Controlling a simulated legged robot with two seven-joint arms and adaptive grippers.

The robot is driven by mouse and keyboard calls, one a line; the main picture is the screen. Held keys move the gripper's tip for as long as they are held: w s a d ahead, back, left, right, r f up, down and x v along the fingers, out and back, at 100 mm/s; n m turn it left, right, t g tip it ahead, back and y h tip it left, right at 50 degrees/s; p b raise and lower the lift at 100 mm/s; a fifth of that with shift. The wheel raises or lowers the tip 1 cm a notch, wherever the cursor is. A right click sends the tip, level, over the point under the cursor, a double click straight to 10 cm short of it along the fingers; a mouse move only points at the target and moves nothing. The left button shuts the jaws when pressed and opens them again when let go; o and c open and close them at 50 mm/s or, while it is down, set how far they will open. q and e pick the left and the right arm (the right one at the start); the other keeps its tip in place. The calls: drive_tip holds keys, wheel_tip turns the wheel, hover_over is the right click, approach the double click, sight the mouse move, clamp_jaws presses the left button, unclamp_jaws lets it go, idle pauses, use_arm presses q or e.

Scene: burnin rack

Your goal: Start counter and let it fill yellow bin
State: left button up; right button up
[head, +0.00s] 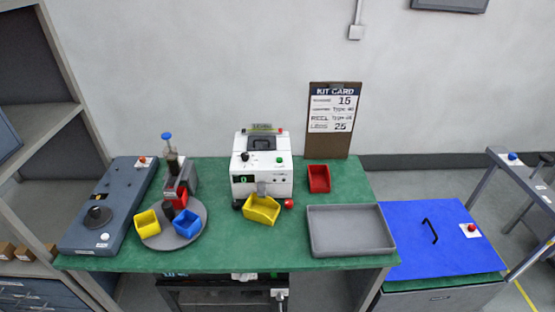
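The counter (250,190) is a white boxy machine at the middle of the green table. Its small dark display (245,179) reads what looks like 0. A green button (280,160) and a black knob (245,156) are on its upper part. A yellow bin (262,210) sits tilted at the counter's front, below its grey spout (261,188); I cannot make out anything inside it. A second yellow bin (147,224) is on the grey round turntable (160,240) at the left. Neither of my grippers is in view.
A red bin (319,178) and an empty grey tray (350,232) are to the right. A kit card (333,118) stands behind.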

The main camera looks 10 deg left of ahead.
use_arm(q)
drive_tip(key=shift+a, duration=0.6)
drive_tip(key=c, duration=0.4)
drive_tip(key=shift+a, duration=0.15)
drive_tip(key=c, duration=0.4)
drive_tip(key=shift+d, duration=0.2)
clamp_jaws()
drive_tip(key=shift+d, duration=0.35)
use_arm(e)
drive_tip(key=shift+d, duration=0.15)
